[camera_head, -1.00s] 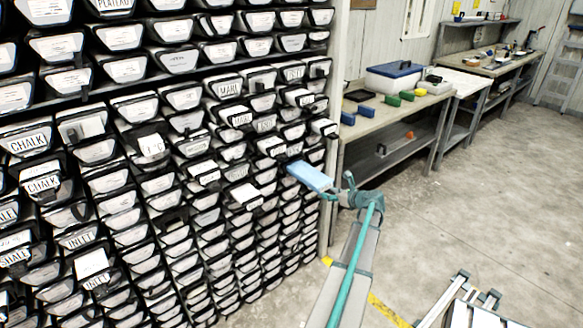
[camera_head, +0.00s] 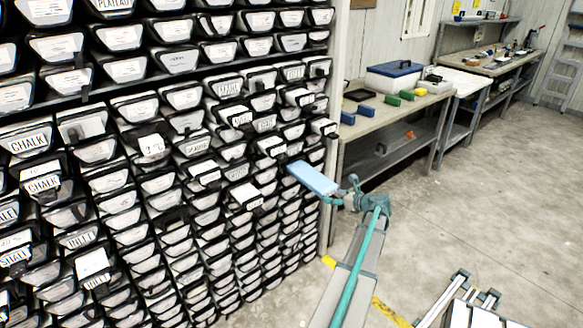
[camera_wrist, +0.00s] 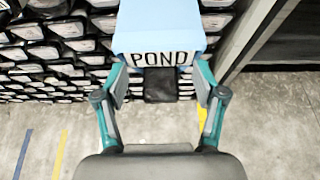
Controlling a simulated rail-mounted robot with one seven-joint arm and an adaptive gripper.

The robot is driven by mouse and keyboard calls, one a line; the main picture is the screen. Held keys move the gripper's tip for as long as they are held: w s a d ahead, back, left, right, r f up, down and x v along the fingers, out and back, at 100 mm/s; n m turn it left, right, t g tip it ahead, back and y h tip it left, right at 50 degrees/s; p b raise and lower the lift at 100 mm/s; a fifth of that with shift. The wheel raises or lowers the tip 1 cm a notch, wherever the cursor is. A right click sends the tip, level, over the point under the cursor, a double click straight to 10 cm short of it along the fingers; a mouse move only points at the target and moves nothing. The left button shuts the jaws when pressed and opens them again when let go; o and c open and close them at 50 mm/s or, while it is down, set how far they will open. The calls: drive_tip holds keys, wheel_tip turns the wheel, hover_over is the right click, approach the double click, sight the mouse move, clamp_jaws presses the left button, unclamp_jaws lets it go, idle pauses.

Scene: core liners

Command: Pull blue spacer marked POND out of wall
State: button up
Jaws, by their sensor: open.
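The blue spacer (camera_head: 313,178) sticks out of the wall of liners toward my gripper in the head view. In the wrist view its end face, marked POND (camera_wrist: 160,57), is straight ahead, with a dark block (camera_wrist: 160,85) below the lettering. My gripper (camera_wrist: 160,95) is open, with one teal-and-grey finger on each side of the spacer's lower front. I cannot tell whether the fingers touch it. In the head view my gripper (camera_head: 345,192) is at the spacer's outer end. The spacer's inner end is hidden among the liners.
The wall of labelled liners (camera_head: 150,185) fills the left, several of them jutting out. A pale post (camera_head: 338,60) edges it on the right. A workbench (camera_head: 385,115) with boxes stands behind. The concrete floor (camera_head: 480,210) at right is mostly open, with a metal frame (camera_head: 470,305) at the front.

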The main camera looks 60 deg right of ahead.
drive_tip(key=shift+s, duration=0.1)
drive_tip(key=v, duration=1.2)
